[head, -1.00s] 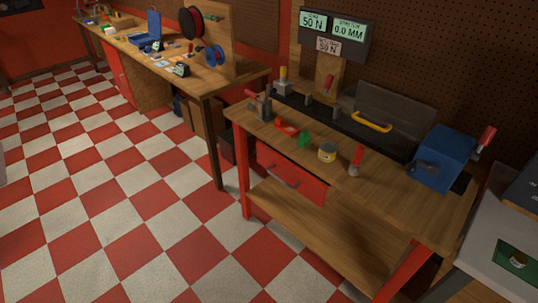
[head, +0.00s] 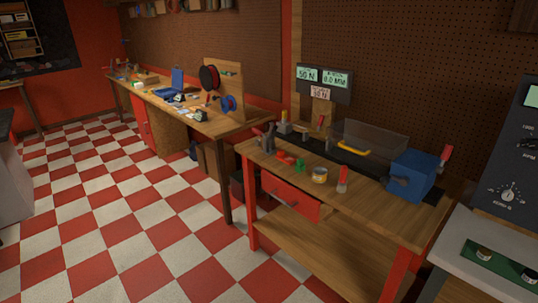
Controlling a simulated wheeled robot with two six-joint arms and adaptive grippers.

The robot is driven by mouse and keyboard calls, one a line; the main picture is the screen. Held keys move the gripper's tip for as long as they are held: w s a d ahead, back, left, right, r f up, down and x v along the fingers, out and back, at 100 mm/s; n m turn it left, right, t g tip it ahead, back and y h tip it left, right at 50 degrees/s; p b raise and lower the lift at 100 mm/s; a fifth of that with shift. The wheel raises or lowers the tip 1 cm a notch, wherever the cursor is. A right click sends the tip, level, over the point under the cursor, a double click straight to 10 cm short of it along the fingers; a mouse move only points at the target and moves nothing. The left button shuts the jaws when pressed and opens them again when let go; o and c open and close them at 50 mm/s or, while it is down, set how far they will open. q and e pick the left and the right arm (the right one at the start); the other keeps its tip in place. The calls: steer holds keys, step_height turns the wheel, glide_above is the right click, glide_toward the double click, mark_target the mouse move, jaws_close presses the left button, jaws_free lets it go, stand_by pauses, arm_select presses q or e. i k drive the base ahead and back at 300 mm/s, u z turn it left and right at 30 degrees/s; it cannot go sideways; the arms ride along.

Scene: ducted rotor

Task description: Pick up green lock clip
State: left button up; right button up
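A small green object (head: 299,164) stands on the top of the near wooden workbench (head: 365,207), beside a red part (head: 285,159). It may be the green lock clip, but it is too small here to make out its shape. Neither of my grippers shows in the head view.
The bench also holds a yellow-banded tin (head: 320,175), a red-handled tool (head: 342,180), a blue box (head: 412,174) and a clear cover with yellow handle (head: 368,140). A longer bench (head: 205,122) stands behind left. The checkered floor (head: 120,215) in front is open.

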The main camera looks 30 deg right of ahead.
mark_target(300, 165)
steer(key=u, duration=0.3)
steer(key=i, duration=2.5)
steer(key=z, duration=1.5)
steer(key=i, duration=0.75)
steer(key=z, duration=0.8)
